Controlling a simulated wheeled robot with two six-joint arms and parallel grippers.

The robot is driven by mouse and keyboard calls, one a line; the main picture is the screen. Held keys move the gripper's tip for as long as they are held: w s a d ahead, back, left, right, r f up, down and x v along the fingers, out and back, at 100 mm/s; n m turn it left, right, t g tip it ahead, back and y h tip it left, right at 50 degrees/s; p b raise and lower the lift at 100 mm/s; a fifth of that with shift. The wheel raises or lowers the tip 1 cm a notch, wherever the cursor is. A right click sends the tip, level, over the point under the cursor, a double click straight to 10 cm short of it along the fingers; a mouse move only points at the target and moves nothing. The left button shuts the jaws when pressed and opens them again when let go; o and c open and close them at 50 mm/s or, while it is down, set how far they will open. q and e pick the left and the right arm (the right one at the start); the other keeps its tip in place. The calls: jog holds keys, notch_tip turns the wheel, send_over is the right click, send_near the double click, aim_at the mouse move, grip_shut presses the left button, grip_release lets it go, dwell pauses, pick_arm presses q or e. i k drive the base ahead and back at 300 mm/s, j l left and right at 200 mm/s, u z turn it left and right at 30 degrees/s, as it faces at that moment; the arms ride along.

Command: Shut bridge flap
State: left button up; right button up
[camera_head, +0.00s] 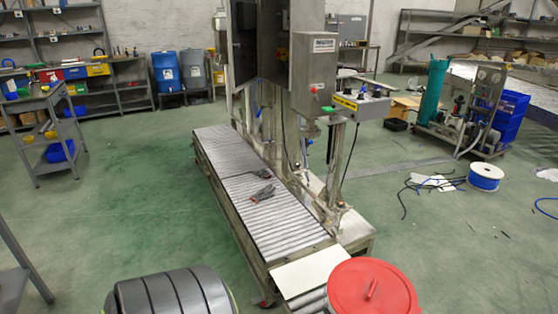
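A pale flat plate (308,270), which may be the bridge flap, lies at the near end of the roller conveyor (283,226). It looks about level with the rollers, and more rollers show just in front of it. Its right part is hidden behind a red round lid (372,288). I cannot tell whether it is fully seated or how it is hinged. Neither of my grippers is in view.
Two small grey-and-red items (262,192) lie on the rollers. A steel filling machine (312,75) with a control box (360,105) stands along the conveyor's right side. A dark ribbed drum (172,294) is at front left. Green floor (130,200) left of the conveyor is clear.

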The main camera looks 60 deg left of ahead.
aim_at(298, 277)
jog(key=u, duration=2)
jog(key=i+j+z, duration=0.45)
jog(key=j, duration=0.2)
jog(key=i+j+z, duration=0.2)
jog(key=j, duration=0.15)
jog(key=i+j+z, duration=0.2)
jog(key=j, duration=0.2)
